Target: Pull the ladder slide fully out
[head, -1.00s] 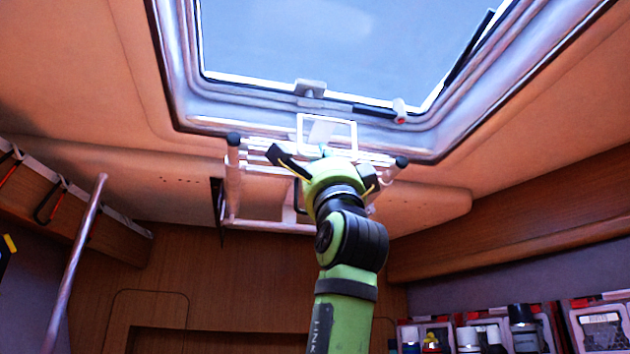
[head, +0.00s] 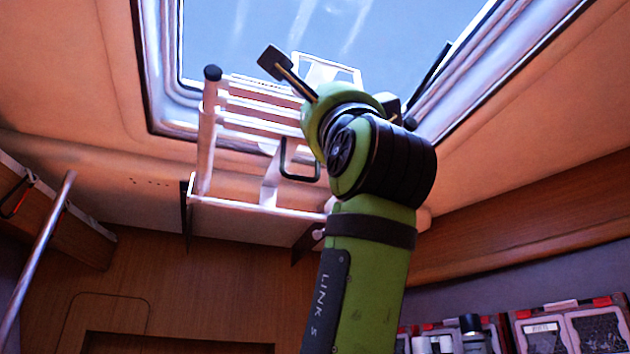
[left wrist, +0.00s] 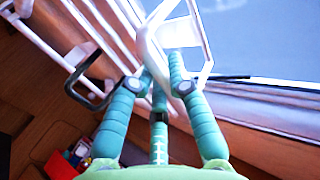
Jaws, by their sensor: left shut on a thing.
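The ladder slide (head: 206,140) is a white-railed frame with several rungs, hanging below the ceiling hatch. Its near end, with a dark cap on the left post, overlaps the hatch opening in the head view. A white loop (head: 343,69) stands up at that end and also shows in the left wrist view (left wrist: 207,42). My left gripper (head: 322,92) is at this near end; its own hand and wrist hide the fingertips in the head view. In the left wrist view its teal fingers (left wrist: 160,78) are shut on a white bar of the slide. My right gripper is not in view.
A black handle (head: 284,160) hangs below the rungs, left of my wrist. The hatch frame (head: 158,85) surrounds the glass above. A metal pole (head: 45,245) stands at left. Cases with bottles (head: 560,328) line the lower right. Wooden cabinets (head: 170,300) are behind.

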